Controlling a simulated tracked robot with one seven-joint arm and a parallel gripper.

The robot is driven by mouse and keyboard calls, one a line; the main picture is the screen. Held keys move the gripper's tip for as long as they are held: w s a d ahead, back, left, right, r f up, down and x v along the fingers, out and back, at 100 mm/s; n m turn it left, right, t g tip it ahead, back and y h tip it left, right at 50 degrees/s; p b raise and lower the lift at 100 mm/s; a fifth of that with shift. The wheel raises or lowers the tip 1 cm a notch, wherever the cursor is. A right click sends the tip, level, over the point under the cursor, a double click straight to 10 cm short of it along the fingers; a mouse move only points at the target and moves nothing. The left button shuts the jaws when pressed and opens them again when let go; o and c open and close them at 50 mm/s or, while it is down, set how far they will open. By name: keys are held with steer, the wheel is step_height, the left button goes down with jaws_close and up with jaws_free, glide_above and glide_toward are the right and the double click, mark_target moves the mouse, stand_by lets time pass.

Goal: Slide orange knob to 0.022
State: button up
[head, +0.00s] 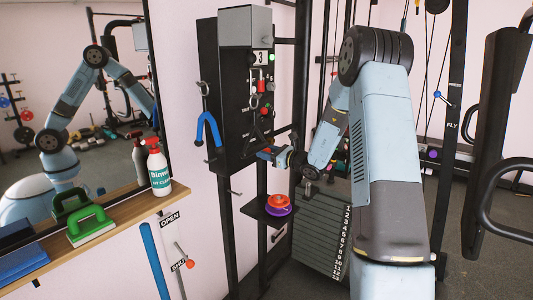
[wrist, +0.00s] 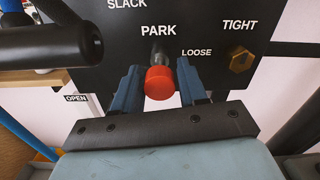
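In the wrist view my gripper's blue fingers (wrist: 160,88) stand apart, on either side of a red knob (wrist: 159,83) under the word PARK. Narrow gaps seem to show beside that knob; contact is unclear.
The black panel (head: 207,70) carries hooks and a blue handle (head: 208,130). A small shelf (head: 253,209) with stacked coloured discs (head: 279,205) is below my gripper. A wooden ledge (head: 120,202) holds a spray bottle (head: 158,169). A black cylinder (wrist: 40,45) is close at left.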

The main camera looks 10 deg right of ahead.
jaws_close()
stand_by(0.3)
steer(key=x, duration=0.2)
steer(key=shift+w+a, duration=0.15)
steer(key=shift+w, duration=0.1)
steer(key=shift+o, duration=1.6)
jaws_free()
steer(key=v, duration=1.3)
steer(key=shift+s+d, duration=0.2)
steer(key=shift+s, duration=0.1)
